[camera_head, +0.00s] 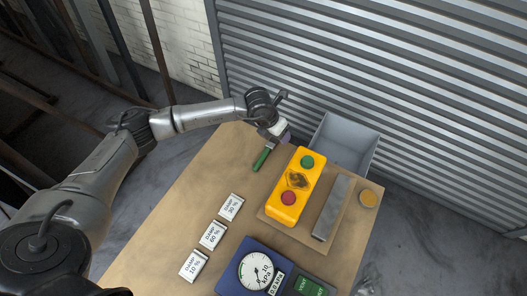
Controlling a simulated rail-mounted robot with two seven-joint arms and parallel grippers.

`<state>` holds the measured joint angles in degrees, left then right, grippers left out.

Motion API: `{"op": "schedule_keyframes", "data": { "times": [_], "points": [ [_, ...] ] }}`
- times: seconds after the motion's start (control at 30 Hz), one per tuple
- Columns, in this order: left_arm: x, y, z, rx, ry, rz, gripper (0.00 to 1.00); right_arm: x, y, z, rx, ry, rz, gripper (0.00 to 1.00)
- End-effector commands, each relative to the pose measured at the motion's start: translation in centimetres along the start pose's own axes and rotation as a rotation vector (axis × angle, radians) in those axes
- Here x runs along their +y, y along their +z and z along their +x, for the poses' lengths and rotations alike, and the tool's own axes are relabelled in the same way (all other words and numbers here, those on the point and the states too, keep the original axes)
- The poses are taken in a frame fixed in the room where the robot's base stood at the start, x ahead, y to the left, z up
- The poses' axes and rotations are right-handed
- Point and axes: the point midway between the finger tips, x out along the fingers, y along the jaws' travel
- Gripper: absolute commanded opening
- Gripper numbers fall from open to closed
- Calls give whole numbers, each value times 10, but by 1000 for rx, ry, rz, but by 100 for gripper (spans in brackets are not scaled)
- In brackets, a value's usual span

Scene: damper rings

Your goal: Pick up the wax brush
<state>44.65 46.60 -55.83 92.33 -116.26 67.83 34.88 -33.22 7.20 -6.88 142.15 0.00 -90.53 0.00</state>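The wax brush, with a green handle (261,160), lies on the brown table top, its handle pointing toward the lower left. Its upper end runs under my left gripper (277,136) and is partly hidden there. My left arm reaches in from the left, and the gripper is at the upper end of the brush, near the table's back edge. A small purple patch shows at the fingertips; I cannot tell what it belongs to. The fingers are too small and covered to tell whether they are open or shut, or touching the brush.
A yellow box with green and red buttons (297,182) stands just right of the brush. Beyond are a grey bar (333,208), a round amber dish (368,198) and a grey bin (372,150). Several white labels (212,235) and a blue gauge unit (229,277) are nearer.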

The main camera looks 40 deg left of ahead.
Motion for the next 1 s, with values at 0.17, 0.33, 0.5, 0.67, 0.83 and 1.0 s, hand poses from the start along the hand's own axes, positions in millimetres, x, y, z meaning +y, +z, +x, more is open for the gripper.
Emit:
{"op": "schedule_keyframes", "data": {
  "times": [0.17, 0.33, 0.5, 0.67, 0.83, 1.0],
  "points": [
    [29, -27, -5, 163, 194, -76, 53, -1, 0, 0, 0, -2, 3, 43],
    [40, -44, -11, 254, 280, -151, 53, -1, 0, 0, 0, -3, 5, 43],
    [44, -49, 4, 253, 287, -195, 53, -2, 0, 1, 0, -6, 8, 43],
    [51, -57, 30, 254, 287, -197, 53, -3, 0, 2, 0, -7, 10, 43],
    [57, -63, 54, 252, 285, -196, 53, -3, 1, 3, 0, -7, 9, 43],
    [60, -66, 66, 249, 285, -194, 53, -2, 1, 4, -1, -6, 8, 43]
  ]
}}
